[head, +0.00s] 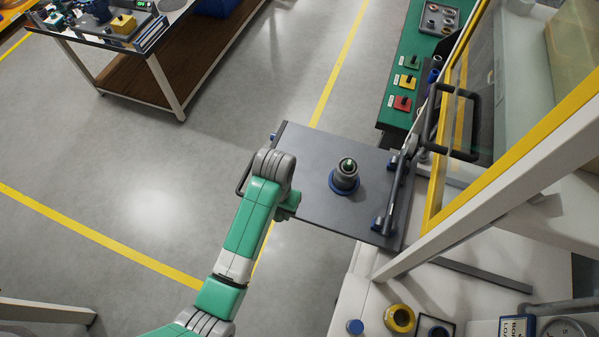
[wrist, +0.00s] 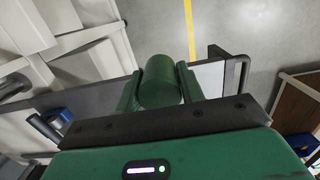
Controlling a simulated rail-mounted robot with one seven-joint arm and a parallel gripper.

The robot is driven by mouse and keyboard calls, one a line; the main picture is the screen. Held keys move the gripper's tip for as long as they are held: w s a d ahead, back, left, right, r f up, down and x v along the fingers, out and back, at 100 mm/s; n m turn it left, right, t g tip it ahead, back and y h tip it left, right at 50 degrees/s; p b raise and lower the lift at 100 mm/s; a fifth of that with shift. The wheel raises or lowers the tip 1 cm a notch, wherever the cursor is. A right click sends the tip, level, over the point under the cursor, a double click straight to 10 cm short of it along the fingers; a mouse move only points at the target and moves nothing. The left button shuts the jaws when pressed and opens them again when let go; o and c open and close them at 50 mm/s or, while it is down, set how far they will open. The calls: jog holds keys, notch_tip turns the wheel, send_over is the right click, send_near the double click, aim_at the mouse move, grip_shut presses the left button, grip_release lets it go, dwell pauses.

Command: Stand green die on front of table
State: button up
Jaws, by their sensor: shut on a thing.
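The green die (wrist: 160,84) is a smooth, solid green cylinder in the wrist view. My gripper (wrist: 160,92) is shut on it, with one green finger on each side. In the head view my gripper (head: 288,206) is mostly hidden under my wrist, by the left part of a dark grey panel, and the die cannot be made out. A table (head: 78,36) with a dark top, white legs and a brown lower shelf stands at the upper left, away from my gripper.
The dark panel (head: 310,165) carries an upright grey cylinder (head: 346,174) on a blue ring. A green bench (head: 396,122) holds red, yellow and green knobbed blocks. A yellow-framed glass guard (head: 465,100) stands at right. Yellow-lined floor is open between panel and table.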

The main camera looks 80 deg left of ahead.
jog(key=w+a, duration=0.2)
jog(key=a, duration=0.1)
jog(key=w+a, duration=0.2)
jog(key=a, duration=0.2)
jog(key=w+a+f, duration=0.1)
jog(key=w+a, duration=0.1)
jog(key=a, duration=0.2)
jog(key=shift+b, duration=0.4)
jog(key=shift+a+f, duration=0.2)
jog(key=shift+f, duration=1.55)
jog(key=shift+f, duration=0.1)
jog(key=o, duration=1.2)
jog(key=shift+f, duration=0.1)
jog(key=r, duration=1.2)
jog(key=shift+w+a+r+p, duration=0.15)
jog(key=shift+w+a+p, duration=0.1)
jog(key=shift+a+p, duration=0.1)
